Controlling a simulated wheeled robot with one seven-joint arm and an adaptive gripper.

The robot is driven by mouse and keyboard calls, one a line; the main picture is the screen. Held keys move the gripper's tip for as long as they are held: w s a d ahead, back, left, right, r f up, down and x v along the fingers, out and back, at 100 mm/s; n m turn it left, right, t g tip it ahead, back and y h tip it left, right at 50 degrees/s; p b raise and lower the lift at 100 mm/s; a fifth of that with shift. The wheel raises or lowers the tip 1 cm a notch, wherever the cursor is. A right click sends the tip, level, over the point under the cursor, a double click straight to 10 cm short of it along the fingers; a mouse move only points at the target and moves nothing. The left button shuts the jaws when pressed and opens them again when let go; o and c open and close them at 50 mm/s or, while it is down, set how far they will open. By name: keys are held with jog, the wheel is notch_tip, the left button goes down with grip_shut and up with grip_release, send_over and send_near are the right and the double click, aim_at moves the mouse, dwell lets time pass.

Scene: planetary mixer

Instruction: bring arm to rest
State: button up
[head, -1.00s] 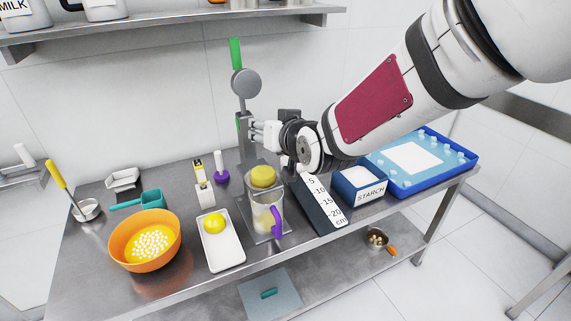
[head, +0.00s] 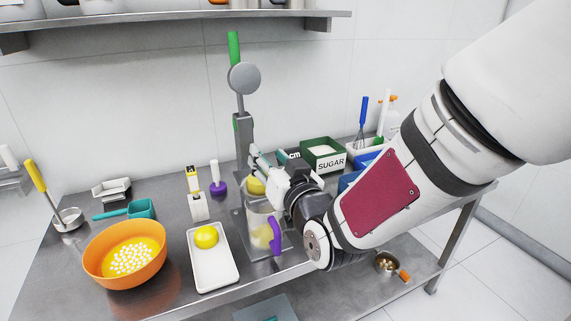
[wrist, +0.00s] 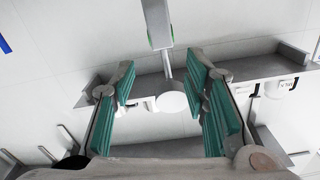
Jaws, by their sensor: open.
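My gripper (head: 258,163) is open and empty, beside the grey mixer column (head: 243,140) and above the clear jug. In the wrist view its teal-padded fingers (wrist: 165,90) are spread apart with nothing held between them. The mixer has a round grey disc (head: 244,78) and a green lever (head: 234,48) on top. A yellow part (head: 255,187) sits above the clear jug (head: 260,222) with a purple handle; my gripper partly covers this area.
An orange bowl (head: 103,269), a white tray (head: 213,270) with a yellow ball (head: 206,237) and a teal scoop (head: 141,208) lie at left. A green sugar box (head: 322,153) is behind my arm. A wall shelf (head: 180,22) runs above.

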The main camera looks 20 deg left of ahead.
jog(key=shift+s+d+r, duration=0.2)
jog(key=shift+s+d, duration=0.15)
jog(key=s+d+r+m+g+h+p, duration=0.1)
jog(key=d+r+h+p, duration=0.3)
jog(key=d, duration=0.9)
jog(key=s+d+r+m+h+p, duration=0.1)
jog(key=d+r+m+h+p, duration=0.3)
jog(key=d, duration=0.9)
jog(key=s+d+r+m+g+h+p, duration=0.1)
jog(key=s+d+g+h, duration=0.2)
jog(key=s+d, duration=0.6)
jog(key=s+d+r+m+g+h+p, duration=0.1)
jog(key=s+d+g+h+p, duration=0.1)
jog(key=s+d, duration=0.8)
jog(key=s+g, duration=0.1)
jog(key=s, duration=0.5)
jog(key=shift+m+h, duration=0.3)
jog(key=shift+h, duration=0.1)
jog(key=shift+w+r, duration=0.1)
jog(key=shift+r, duration=0.05)
